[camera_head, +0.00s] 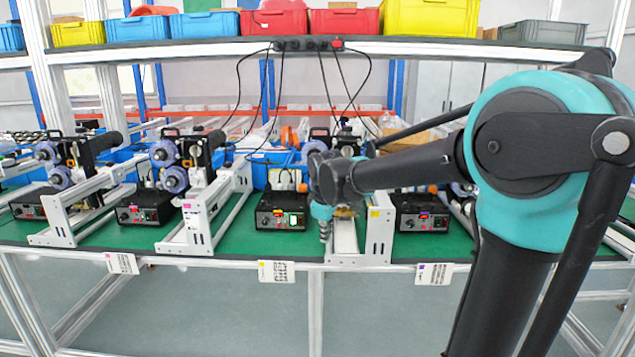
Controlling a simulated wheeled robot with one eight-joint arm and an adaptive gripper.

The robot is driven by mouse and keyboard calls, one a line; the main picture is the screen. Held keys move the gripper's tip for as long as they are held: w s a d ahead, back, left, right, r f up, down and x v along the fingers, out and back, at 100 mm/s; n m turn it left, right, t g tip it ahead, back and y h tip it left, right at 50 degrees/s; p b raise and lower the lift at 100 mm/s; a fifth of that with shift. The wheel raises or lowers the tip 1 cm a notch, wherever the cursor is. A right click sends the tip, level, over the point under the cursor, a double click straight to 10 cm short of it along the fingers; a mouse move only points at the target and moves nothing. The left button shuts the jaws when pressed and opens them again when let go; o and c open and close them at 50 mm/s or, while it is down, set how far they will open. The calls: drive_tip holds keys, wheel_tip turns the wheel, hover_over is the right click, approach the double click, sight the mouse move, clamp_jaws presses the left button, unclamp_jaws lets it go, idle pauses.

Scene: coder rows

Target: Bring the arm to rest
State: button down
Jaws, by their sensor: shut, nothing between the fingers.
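My arm reaches in from the right, with its large teal and black joint close to the camera. Its dark forearm runs left to the wrist in the middle of the view. My gripper (325,237) hangs below the teal wrist ring, pointing down. It is small here and shut, with nothing held in it. It shows in front of the green bench top (247,245), left of a white rail frame (379,238). Whether it touches the frame or bench cannot be told.
Coder machines (188,158) on rail frames and black control boxes (283,211) line the bench. A shelf (220,50) above holds yellow (431,18), red (344,21) and blue bins (205,25). Black cables (279,85) hang from it. Floor (390,315) shows below the bench.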

drive_tip(key=s+d+f+m, duration=0.6)
drive_tip(key=s+d+f, duration=0.2)
drive_tip(key=s, duration=0.2)
drive_tip(key=s+d+f+m, duration=0.7)
drive_tip(key=s+d+f, duration=0.1)
drive_tip(key=s, duration=0.3)
drive_tip(key=shift+s+d+f, duration=0.15)
drive_tip(key=shift+s+d, duration=0.15)
drive_tip(key=shift+d, duration=0.1)
